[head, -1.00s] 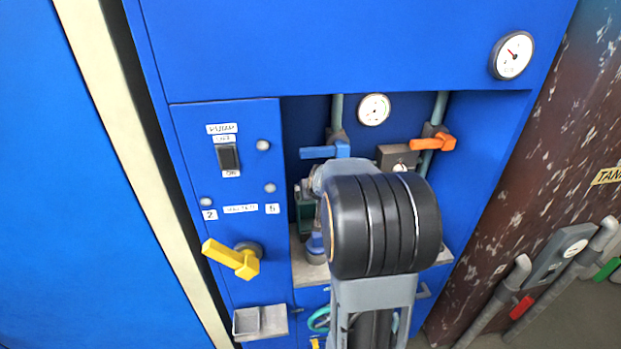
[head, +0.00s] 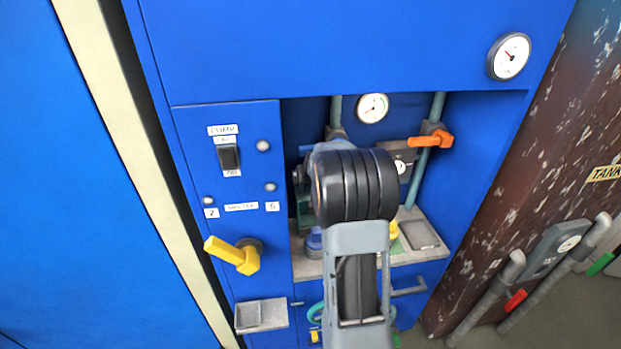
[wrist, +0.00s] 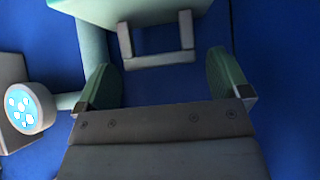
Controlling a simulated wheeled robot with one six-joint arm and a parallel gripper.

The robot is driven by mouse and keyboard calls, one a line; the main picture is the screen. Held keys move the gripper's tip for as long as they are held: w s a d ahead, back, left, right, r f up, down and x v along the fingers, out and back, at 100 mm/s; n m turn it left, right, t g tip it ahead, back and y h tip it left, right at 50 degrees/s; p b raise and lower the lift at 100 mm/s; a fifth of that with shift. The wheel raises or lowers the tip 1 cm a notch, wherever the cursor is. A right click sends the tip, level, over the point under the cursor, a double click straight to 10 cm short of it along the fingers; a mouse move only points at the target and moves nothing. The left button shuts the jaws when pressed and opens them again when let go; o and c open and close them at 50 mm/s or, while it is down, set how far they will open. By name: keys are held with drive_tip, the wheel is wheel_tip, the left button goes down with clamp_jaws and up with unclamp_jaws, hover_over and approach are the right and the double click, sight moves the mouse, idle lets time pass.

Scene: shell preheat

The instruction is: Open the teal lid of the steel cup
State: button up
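In the wrist view my gripper (wrist: 162,72) is open, its two greenish finger pads wide apart. A pale teal piece with a grey U-shaped handle (wrist: 160,60) shows at the top, the handle's bar lying between the fingers in the picture. The bar is not touched by either pad. This may be the teal lid, but I cannot tell for sure. In the head view my black wrist and grey arm cover the middle of the alcove and hide my fingers. I cannot make out the steel cup there.
The blue cabinet has a grey shelf (head: 432,212), an orange-handled valve (head: 432,140) and a gauge (head: 373,107). A yellow lever (head: 233,254) and a small grey tray (head: 262,314) stick out at the left. A blue-based item (head: 314,242) stands on the shelf.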

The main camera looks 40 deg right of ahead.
drive_tip(key=c, duration=1.1)
drive_tip(key=shift+s+a+f+b, duration=0.1)
drive_tip(key=shift+s+b, duration=0.1)
drive_tip(key=shift+b, duration=0.15)
drive_tip(key=s, duration=0.1)
drive_tip(key=s+a+b, duration=0.1)
drive_tip(key=s, duration=0.1)
drive_tip(key=shift+a+r, duration=0.25)
drive_tip(key=shift+c, duration=0.2)
drive_tip(key=o, duration=1)
drive_tip(key=shift+w, duration=0.1)
drive_tip(key=o, duration=0.3)
drive_tip(key=shift+r, duration=0.15)
drive_tip(key=v, duration=1.3)
drive_tip(key=shift+s, duration=0.3)
drive_tip(key=shift+r, duration=0.15)
